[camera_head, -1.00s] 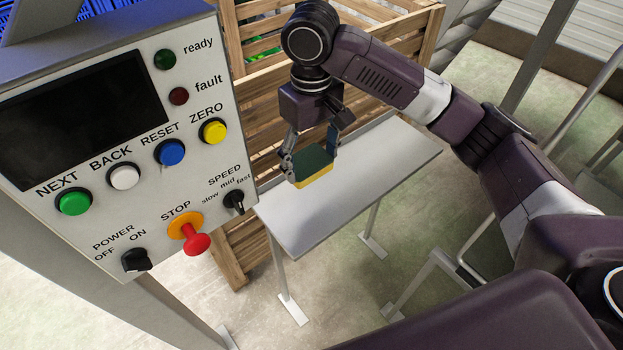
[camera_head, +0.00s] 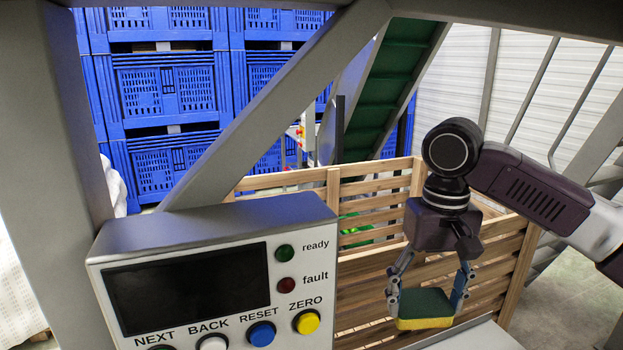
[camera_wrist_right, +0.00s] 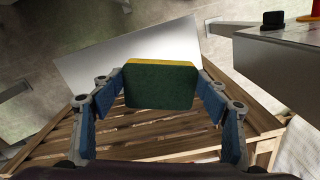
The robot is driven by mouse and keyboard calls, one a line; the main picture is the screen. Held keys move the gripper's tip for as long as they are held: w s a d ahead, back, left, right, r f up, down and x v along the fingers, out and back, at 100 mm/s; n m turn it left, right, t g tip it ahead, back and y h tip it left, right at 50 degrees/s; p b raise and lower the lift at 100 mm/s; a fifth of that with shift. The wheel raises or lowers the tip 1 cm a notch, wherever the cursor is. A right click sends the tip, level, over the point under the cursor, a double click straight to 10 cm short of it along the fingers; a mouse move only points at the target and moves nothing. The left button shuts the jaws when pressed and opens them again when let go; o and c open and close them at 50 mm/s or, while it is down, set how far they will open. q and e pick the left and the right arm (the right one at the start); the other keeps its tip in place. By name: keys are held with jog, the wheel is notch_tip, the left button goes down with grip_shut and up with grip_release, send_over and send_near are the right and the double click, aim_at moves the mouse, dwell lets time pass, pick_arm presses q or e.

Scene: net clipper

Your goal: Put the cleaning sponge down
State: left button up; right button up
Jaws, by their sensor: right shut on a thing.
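The cleaning sponge (camera_head: 424,303), dark green on one side and yellow on the other, is in my right gripper (camera_head: 426,298), with the green side up in the head view. The two fingers press on its opposite ends. The right wrist view also shows the sponge (camera_wrist_right: 159,88) between the blue finger pads. A grey side table (camera_head: 475,337) is below the sponge at the bottom edge of the head view. It also shows in the right wrist view (camera_wrist_right: 120,55). I cannot tell whether the sponge touches the tabletop. My left gripper is not in view.
A control panel (camera_head: 205,240) with a dark screen and coloured buttons stands left of the sponge. A wooden slatted crate (camera_head: 375,300) stands right behind my right gripper. Blue plastic crates (camera_head: 165,90) are stacked at the back left. A green conveyor (camera_head: 390,85) rises behind.

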jog(key=shift+d+r, duration=0.15)
jog(key=shift+r, duration=0.25)
jog(key=a+f+n, duration=0.1)
jog(key=f, duration=0.8)
jog(key=a+f+n+b, duration=0.1)
jog(key=f, duration=0.8)
jog(key=s+a+f+n+b, duration=0.1)
jog(key=f, duration=0.9)
jog(key=shift+s+a+f+n, duration=0.1)
jog(key=shift+a+n, duration=0.3)
jog(key=shift+f, duration=2)
jog(key=shift+f, duration=0.1)
jog(key=o, duration=0.7)
jog(key=shift+o, duration=0.2)
